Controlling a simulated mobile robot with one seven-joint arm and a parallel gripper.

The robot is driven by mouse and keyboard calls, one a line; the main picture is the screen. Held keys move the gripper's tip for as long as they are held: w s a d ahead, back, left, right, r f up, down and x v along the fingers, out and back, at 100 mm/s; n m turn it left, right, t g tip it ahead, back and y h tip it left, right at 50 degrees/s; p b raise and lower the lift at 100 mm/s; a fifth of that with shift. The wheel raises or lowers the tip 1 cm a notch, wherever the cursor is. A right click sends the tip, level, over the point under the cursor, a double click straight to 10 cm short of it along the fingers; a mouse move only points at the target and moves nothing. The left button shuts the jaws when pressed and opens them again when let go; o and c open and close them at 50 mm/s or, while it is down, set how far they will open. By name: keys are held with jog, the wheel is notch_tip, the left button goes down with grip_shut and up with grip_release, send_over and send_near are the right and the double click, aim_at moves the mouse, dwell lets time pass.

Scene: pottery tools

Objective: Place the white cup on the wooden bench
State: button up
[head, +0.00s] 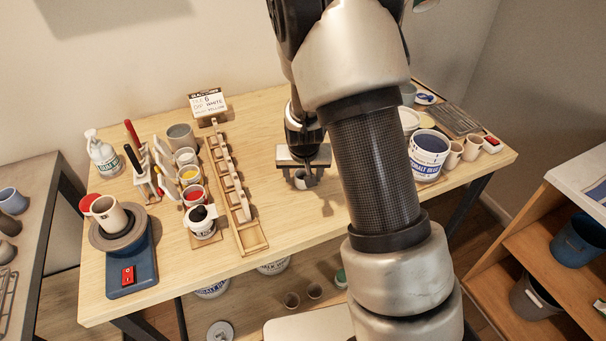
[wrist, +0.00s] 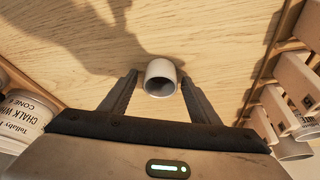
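A small white cup (head: 300,181) is at the middle of the wooden bench (head: 290,222), below my gripper (head: 302,173). In the wrist view the white cup (wrist: 160,77) has its open mouth turned toward the camera. My gripper's fingers (wrist: 159,80) stand on either side of it, with a narrow gap showing at each side, so the gripper looks open around it. The cup appears to rest on the bench top, though its base is hidden.
A wooden rack (head: 250,238) and paint pots stand to the left. A cobalt blue tub (head: 428,155) and small cups stand to the right. A pottery wheel (head: 120,240) is at the left end. Bench in front of the gripper is clear.

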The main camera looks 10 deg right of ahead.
jog(key=shift+r, duration=0.1)
jog(key=shift+r, duration=0.3)
jog(key=s+a+r+n+y+p, duration=0.1)
jog(key=s+r, duration=0.7)
jog(key=r, duration=0.4)
jog(key=s+r+y+p, duration=0.1)
jog(key=s+r, duration=0.7)
jog(key=r, duration=0.4)
jog(key=s+d+r+n+t+h, duration=0.1)
jog(key=s+r, duration=0.3)
jog(key=s, duration=0.7)
jog(key=shift+r, duration=0.4)
